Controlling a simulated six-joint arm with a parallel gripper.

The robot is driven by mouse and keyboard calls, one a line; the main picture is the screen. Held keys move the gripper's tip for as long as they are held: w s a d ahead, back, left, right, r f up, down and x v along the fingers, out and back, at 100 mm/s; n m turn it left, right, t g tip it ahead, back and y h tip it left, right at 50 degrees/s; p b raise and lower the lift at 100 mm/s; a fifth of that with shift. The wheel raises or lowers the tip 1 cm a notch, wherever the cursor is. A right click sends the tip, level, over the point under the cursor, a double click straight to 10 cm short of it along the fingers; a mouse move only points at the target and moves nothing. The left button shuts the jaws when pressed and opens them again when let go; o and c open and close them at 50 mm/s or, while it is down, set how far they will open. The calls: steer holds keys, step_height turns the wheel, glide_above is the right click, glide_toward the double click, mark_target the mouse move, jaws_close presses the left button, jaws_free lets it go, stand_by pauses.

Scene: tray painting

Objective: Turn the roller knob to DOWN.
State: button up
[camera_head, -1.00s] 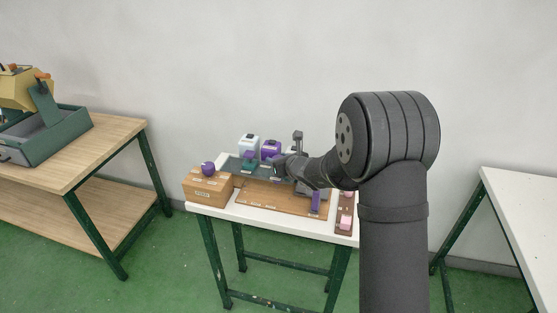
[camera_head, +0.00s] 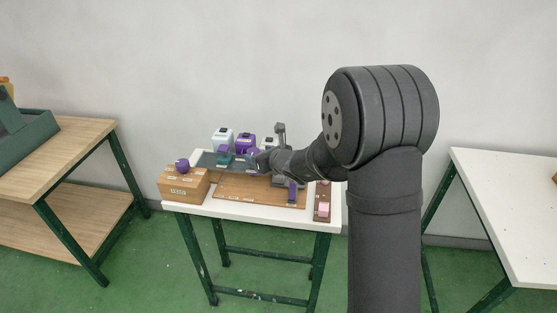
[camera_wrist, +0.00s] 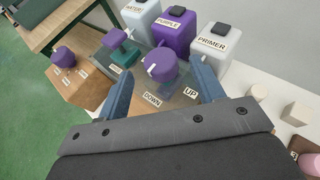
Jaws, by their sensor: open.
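The roller knob (camera_wrist: 162,64) is a purple round knob between DOWN (camera_wrist: 152,99) and UP (camera_wrist: 191,93) labels in the wrist view. Its white pointer mark is on its left side, on the DOWN side rather than the UP side. My gripper (camera_wrist: 163,73) is open, with one blue-grey finger on each side of the knob. I cannot tell whether the fingers touch it. In the head view my gripper (camera_head: 258,160) is over the back part of the white table (camera_head: 270,222), and the knob is mostly hidden there.
WATER (camera_wrist: 141,17), PURPLE (camera_wrist: 175,36) and PRIMER (camera_wrist: 210,48) containers stand just behind the knob. A teal-based tool with a purple top (camera_wrist: 118,45) is to its left. A cardboard-coloured box (camera_head: 184,186) with another purple knob (camera_head: 182,166) stands at the table's left.

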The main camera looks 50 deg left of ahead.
mark_target(254, 152)
steer(key=v, duration=1.2)
steer(key=shift+d, duration=0.35)
steer(key=shift+a, duration=0.1)
steer(key=x, duration=1.7)
steer(key=shift+a, duration=0.2)
